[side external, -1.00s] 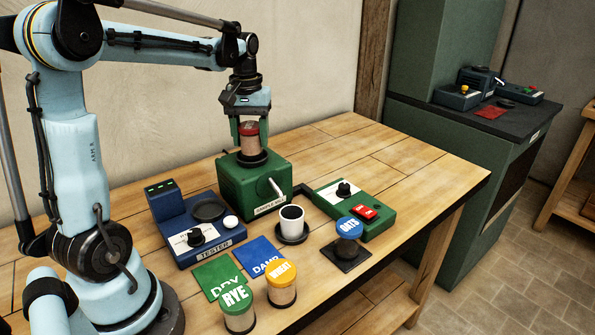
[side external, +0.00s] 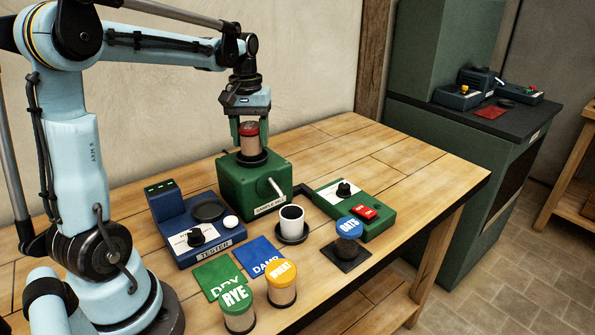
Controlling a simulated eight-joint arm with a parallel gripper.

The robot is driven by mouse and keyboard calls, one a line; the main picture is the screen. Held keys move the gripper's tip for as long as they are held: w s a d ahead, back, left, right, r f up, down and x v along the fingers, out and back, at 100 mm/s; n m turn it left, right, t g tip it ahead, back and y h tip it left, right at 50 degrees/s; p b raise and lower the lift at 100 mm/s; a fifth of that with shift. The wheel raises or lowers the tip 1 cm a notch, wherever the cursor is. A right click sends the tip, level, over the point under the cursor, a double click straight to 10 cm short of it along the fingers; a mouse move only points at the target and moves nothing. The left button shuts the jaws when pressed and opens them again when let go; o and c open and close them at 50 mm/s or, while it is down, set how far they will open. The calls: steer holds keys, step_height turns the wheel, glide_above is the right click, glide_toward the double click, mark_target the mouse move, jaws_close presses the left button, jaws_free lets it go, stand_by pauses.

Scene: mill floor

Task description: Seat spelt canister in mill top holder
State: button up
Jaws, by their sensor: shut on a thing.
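The canister (side external: 250,143) with a red lid and a tan body is upright at the top of the green mill (side external: 240,183). I cannot read a label on it. Its base is at the dark round holder (side external: 246,158) on the mill's top; whether it is fully down in it I cannot tell. My gripper (side external: 250,131) comes from above, shut on the canister with a finger on each side of its upper part.
A blue tester (side external: 200,238), a white cup (side external: 290,220) and a green control box (side external: 348,208) with red switch stand around the mill. Rye (side external: 238,308), wheat (side external: 281,284) and oats (side external: 348,234) canisters stand in front. Green (side external: 212,275) and blue (side external: 258,256) mats lie flat.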

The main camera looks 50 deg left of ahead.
mark_target(250, 125)
steer(key=shift+f, duration=0.6)
steer(key=o, duration=0.9)
steer(key=shift+r, duration=0.15)
steer(key=shift+r, duration=5.4)
steer(key=s+d+f+m+t, duration=0.2)
steer(key=d+f+m, duration=0.1)
steer(key=d, duration=0.3)
steer(key=s+d+f+m+t, duration=0.2)
steer(key=d+f+m, duration=0.1)
steer(key=d+f, duration=0.2)
steer(key=s+d+f+m+t, duration=0.2)
steer(key=d+f+m+t, duration=0.1)
steer(key=d, duration=0.5)
steer(key=shift+f+m, duration=0.3)
steer(key=shift+f, duration=0.1)
